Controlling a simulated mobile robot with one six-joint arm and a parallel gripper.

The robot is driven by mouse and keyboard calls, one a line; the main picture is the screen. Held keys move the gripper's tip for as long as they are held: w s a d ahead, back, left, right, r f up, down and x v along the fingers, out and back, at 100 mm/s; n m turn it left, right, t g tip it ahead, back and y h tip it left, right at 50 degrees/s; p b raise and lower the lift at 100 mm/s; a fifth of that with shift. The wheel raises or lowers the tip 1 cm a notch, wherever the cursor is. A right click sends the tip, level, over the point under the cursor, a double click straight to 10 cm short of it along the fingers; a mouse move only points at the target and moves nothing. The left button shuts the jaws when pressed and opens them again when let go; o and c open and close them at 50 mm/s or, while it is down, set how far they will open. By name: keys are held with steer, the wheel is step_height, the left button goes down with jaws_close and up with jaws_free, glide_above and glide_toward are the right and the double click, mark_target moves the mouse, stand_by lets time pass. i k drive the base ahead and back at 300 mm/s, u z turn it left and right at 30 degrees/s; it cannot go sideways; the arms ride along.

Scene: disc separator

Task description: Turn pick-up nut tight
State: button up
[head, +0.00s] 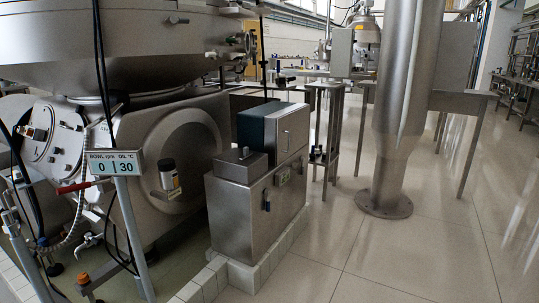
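The disc separator (120,45) fills the left side, with a wide steel bowl housing above a bulky machine body (180,140). Small fittings (238,42) stick out at the right side of the housing. I cannot pick out the pick-up nut; the top of the separator is cut off by the upper edge of the picture. My gripper is not in view.
A display (115,162) reads bowl rpm 0 and oil 30 °C. Steel cabinets (250,215) stand on a low tiled kerb in the middle. A thick steel column (398,130) stands at right. Benches (335,85) are behind. The tiled floor (440,240) at right is clear.

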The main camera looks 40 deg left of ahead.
mark_target(21, 130)
steer(key=u, duration=2.2)
steer(key=i, duration=1.65)
steer(key=u, duration=0.05)
